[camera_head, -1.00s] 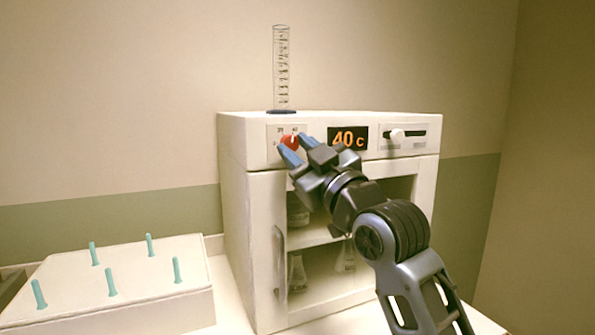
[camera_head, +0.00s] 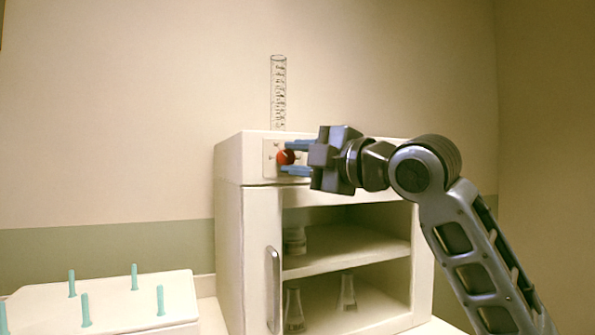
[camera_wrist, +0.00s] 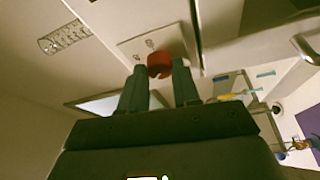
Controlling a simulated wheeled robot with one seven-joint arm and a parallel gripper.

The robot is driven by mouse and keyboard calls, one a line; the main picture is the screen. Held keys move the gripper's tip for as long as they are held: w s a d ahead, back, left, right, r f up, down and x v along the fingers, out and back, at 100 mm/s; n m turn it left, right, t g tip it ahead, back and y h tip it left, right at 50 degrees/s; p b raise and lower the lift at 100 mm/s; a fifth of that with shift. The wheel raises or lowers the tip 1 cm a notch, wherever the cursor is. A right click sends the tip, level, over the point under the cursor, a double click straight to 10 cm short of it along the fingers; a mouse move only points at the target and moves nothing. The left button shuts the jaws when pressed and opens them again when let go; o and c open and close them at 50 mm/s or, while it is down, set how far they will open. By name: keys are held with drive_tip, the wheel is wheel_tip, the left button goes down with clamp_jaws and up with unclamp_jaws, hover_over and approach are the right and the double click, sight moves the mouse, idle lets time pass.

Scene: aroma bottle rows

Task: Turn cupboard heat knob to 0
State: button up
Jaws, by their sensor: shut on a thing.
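The red heat knob (camera_head: 285,157) sits on a pale dial plate at the left of the white cupboard's (camera_head: 229,200) front panel. My gripper (camera_head: 290,158) reaches it from the right, with one blue finger above and one below. In the wrist view the knob (camera_wrist: 160,62) shows between the fingertips (camera_wrist: 160,70), and the gripper is shut on it. The knob's pointer and most dial marks are too small or hidden to read. My gripper hides the temperature display.
A graduated cylinder (camera_head: 278,95) stands on top of the cupboard. Glassware, including a flask (camera_head: 347,292), stands on the shelves inside. A white rack (camera_head: 120,306) with several teal pegs is at the lower left. The cupboard handle (camera_head: 273,290) is below the knob.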

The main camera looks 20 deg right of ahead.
drive_tip(key=n, duration=0.2)
drive_tip(key=n+g, duration=0.1)
drive_tip(key=n, duration=0.1)
drive_tip(key=shift+r+g+h, duration=0.2)
drive_tip(key=shift+g+h, duration=0.1)
drive_tip(key=shift+a+r+n+g+h, duration=0.1)
drive_tip(key=shift+n+g+h, duration=0.2)
drive_tip(key=shift+n, duration=0.55)
drive_tip(key=shift+a+n+g+h, duration=0.15)
drive_tip(key=shift+n+h, duration=0.25)
drive_tip(key=shift+n, duration=0.45)
drive_tip(key=shift+d, duration=0.1)
drive_tip(key=o, duration=1.1)
drive_tip(key=shift+c, duration=0.2)
drive_tip(key=v, duration=0.7)
drive_tip(key=shift+s+d+r, duration=0.15)
drive_tip(key=shift+s, duration=0.2)
